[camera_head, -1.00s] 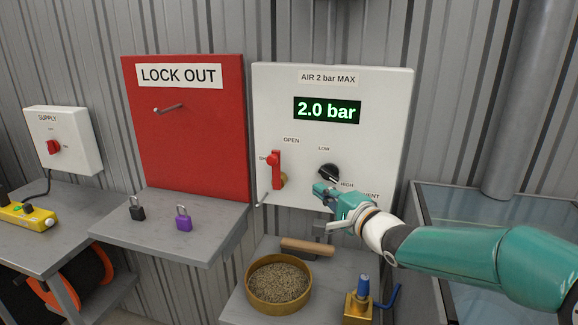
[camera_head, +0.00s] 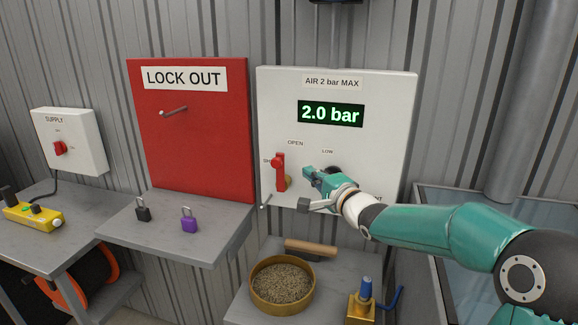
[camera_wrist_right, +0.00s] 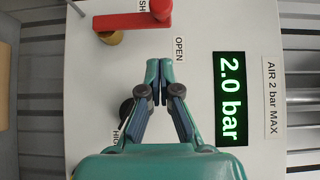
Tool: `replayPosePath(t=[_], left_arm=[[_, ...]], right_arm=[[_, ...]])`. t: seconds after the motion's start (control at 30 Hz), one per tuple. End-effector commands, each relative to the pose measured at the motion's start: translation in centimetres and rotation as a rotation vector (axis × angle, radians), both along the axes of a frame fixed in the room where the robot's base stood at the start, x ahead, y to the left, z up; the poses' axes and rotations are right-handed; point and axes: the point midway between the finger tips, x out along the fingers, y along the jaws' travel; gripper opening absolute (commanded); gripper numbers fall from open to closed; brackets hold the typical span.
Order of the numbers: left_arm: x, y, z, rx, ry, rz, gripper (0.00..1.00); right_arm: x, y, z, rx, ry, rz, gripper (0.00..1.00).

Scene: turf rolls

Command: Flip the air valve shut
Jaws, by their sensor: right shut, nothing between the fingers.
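The red air valve handle (camera_head: 280,174) stands upright on the white air panel (camera_head: 388,110), over a brass fitting (camera_head: 289,183). The OPEN label is just above it and a partly hidden label begins at its upper left. In the right wrist view the red handle (camera_wrist_right: 130,22) lies across the top, beyond my fingertips. My right gripper (camera_head: 307,173) is shut and empty, a little to the right of the handle and apart from it; its fingertips also show in the wrist view (camera_wrist_right: 159,70). My left gripper is not in view.
The display (camera_head: 331,114) reads 2.0 bar. A black knob (camera_head: 333,170) is partly hidden behind my right gripper. A red lock-out board (camera_head: 200,130), a black padlock (camera_head: 143,213) and a purple padlock (camera_head: 189,224) are to the left. A grit-filled bowl (camera_head: 283,308) is below.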

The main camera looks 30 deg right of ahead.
Motion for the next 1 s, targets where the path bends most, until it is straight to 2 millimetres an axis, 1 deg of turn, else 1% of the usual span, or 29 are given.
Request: replayPosePath(t=[0.03, 0.13, 0.2, 0.33, 0.5, 0.77, 0.8, 1.0], left_arm=[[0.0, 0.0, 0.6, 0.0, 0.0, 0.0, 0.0], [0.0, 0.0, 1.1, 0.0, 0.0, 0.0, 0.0], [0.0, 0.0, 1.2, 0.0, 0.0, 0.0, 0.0], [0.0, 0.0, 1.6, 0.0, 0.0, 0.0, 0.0], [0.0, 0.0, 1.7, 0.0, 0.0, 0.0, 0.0], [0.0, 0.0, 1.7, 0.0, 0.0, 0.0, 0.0], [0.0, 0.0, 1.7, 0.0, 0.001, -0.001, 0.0], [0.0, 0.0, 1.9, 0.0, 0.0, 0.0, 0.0]], right_arm=[[1.2, -0.1, 0.2, 0.002, 0.001, 0.001, 0.0], [3.1, -0.2, 0.2, 0.001, 0.0, 0.002, 0.0], [3.9, 0.8, 0.1, 0.002, 0.0, 0.004, 0.0], [5.0, 1.8, 0.1, 0.001, 0.001, 0.001, 0.0], [5.6, 2.3, 0.0, 0.001, 0.0, -0.001, 0.0], [5.6, 2.3, -0.1, 0.0, 0.0, -0.001, 0.0], [5.7, 3.0, 0.0, 0.001, 0.0, 0.003, 0.0], [5.5, 2.0, 0.1, -0.007, 0.009, -0.007, 0.0]])
